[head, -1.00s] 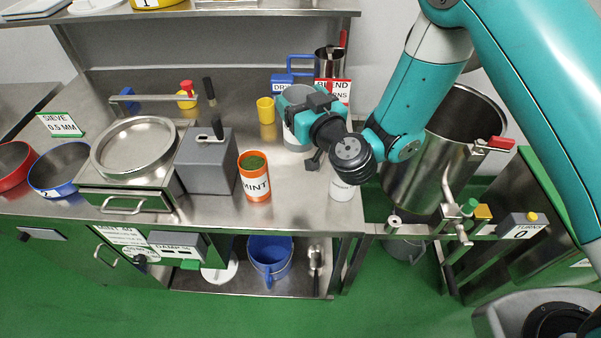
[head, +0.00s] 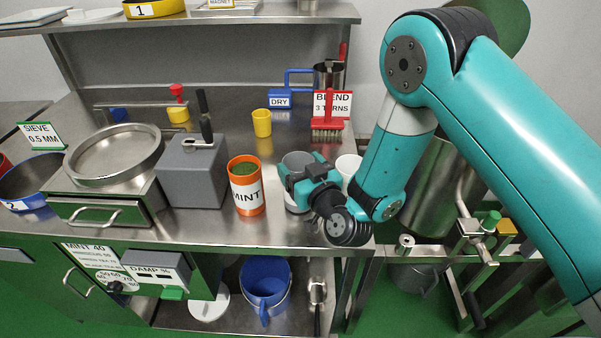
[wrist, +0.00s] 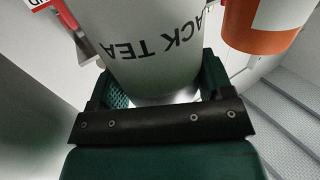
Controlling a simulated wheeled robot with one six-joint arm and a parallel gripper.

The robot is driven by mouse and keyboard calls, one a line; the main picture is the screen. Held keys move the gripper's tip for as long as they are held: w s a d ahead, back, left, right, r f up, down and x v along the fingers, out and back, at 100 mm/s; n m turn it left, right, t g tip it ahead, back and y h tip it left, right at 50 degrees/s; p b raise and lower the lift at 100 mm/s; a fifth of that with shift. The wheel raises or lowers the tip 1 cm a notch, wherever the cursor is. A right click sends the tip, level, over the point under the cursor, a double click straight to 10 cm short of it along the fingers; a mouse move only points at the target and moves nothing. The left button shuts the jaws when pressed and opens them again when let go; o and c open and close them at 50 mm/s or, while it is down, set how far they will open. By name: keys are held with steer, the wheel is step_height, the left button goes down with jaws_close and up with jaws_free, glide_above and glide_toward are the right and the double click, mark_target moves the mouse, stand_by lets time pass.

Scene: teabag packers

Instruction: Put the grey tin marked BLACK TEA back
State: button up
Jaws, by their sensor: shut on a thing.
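The grey tin marked BLACK TEA (head: 297,160) is upright in my gripper (head: 306,184), just right of the orange MINT tin (head: 246,190). My gripper is shut around it, and my wrist hides part of its side in the head view. In the wrist view the BLACK TEA tin (wrist: 150,45) fills the space between the jaws, its lettering upside down. I cannot tell whether its base touches the steel bench (head: 225,228). The orange tin (wrist: 262,38) shows close beside it in the wrist view.
A white container (head: 348,163) stands right behind my gripper. A red brush (head: 327,128) by the BLEND sign (head: 333,103) and a yellow cup (head: 262,122) stand farther back. A grey box with a lever (head: 190,172) is left of the MINT tin. The bench's front edge is close.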

steer(key=shift+f, duration=0.2)
steer(key=o, duration=0.7)
steer(key=shift+f, duration=0.1)
steer(key=o, duration=0.5)
steer(key=shift+c, duration=0.2)
